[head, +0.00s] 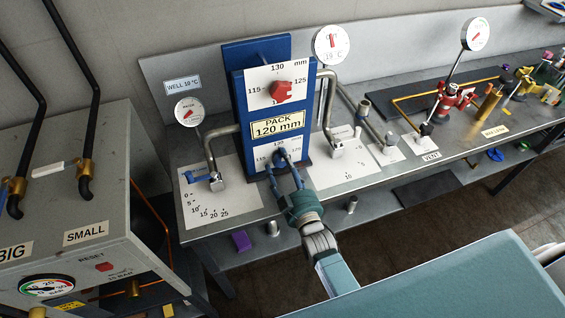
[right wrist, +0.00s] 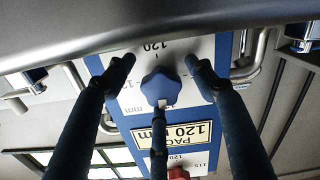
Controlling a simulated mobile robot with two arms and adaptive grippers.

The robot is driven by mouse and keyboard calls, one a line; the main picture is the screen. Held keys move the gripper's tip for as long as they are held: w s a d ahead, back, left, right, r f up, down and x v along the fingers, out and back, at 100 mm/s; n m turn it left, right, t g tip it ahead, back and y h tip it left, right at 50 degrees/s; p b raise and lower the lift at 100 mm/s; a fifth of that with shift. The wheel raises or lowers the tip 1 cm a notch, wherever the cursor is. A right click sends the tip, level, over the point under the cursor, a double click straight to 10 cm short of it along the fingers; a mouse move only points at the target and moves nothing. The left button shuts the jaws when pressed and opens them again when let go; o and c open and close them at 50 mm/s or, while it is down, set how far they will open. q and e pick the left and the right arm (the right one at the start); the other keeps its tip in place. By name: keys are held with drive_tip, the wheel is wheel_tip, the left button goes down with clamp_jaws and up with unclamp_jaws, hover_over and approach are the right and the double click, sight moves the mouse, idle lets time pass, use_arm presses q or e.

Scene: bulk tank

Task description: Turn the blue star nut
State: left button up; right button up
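The blue star nut (right wrist: 162,88) sits on the lower white scale plate of the blue stand, seen in the right wrist view. In the head view it is mostly hidden behind my right gripper (head: 283,160). My right gripper is open, with two fingers on either side of the nut and a third below it. Gaps show between the side fingers and the nut; whether the third finger touches it I cannot tell. The blue stand (head: 240,110) carries a yellow "PACK 120 mm" label (head: 278,126). My left gripper is not in view.
A red star nut (head: 282,91) sits on the stand's upper scale. Bent metal pipes and dial gauges (head: 189,112) flank the stand. A blue lever (head: 197,176) is at its left. A grey cabinet (head: 75,210) stands at the left; valves fill the bench's right.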

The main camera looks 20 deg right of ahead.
drive_tip(key=shift+w+r, duration=0.1)
drive_tip(key=shift+r, duration=0.05)
drive_tip(key=s, duration=1.2)
drive_tip(key=shift+d, duration=0.25)
